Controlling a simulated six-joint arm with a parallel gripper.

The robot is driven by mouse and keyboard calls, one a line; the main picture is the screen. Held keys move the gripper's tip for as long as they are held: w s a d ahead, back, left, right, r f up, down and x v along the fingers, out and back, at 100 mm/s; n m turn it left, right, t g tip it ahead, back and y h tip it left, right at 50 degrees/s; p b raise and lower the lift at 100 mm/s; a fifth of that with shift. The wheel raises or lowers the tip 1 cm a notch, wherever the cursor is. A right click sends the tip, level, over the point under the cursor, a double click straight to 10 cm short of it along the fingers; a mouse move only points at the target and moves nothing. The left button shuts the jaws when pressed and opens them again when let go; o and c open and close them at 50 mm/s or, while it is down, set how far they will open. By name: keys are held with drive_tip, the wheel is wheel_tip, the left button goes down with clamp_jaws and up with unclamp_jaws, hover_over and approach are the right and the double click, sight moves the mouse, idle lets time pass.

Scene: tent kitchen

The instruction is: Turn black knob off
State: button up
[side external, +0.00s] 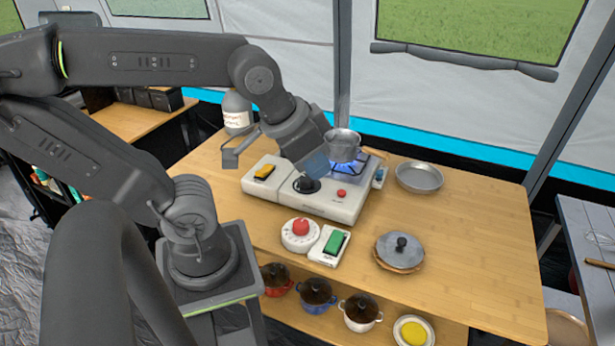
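The black knob (305,185) is on the front of the white stove unit (336,206), left of a small red button (341,193). A blue flame shows on the burner (352,167) under a metal pot (342,146). My gripper (315,172) points down just above the black knob, at its upper right. Its end is seen from the side and partly overlaps the stove. I cannot tell whether the fingers touch the knob or how far apart they are.
A yellow switch (264,172) sits left of the knob. A red knob (300,226) and a green switch (334,242) stand in front. A lidded pan (400,251) and an empty metal pan (420,177) are to the right. The right table end is clear.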

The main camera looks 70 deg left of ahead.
sight(306, 177)
drive_tip(key=o, duration=0.5)
drive_tip(key=w+a+n, duration=0.1)
drive_tip(key=n, duration=0.1)
drive_tip(key=w+a+n+g, duration=0.1)
drive_tip(key=w+a+n, duration=0.1)
drive_tip(key=w+a+f+n, duration=0.1)
drive_tip(key=a+n, duration=0.1)
drive_tip(key=shift+w+y, duration=0.15)
drive_tip(key=shift+y, duration=0.25)
drive_tip(key=shift+c, duration=0.2)
drive_tip(key=shift+o, duration=1.4)
drive_tip(key=w+a+f+n+g, duration=0.2)
drive_tip(key=w+a+n, duration=0.1)
drive_tip(key=a+n, duration=0.4)
drive_tip(key=shift+a+f, duration=0.15)
drive_tip(key=o, duration=0.4)
drive_tip(key=a+f+n+g, duration=0.2)
drive_tip(key=a+f+n, duration=0.4)
drive_tip(key=a+n, duration=0.5)
drive_tip(key=shift+w+a+f+n, duration=0.2)
drive_tip(key=shift+a+n, duration=0.2)
drive_tip(key=shift+a, duration=0.55)
drive_tip(key=f, duration=1.3)
drive_tip(key=shift+w+a+f, duration=0.3)
drive_tip(key=shift+f, duration=0.1)
drive_tip(key=shift+c, duration=0.5)
drive_tip(key=c, duration=0.8)
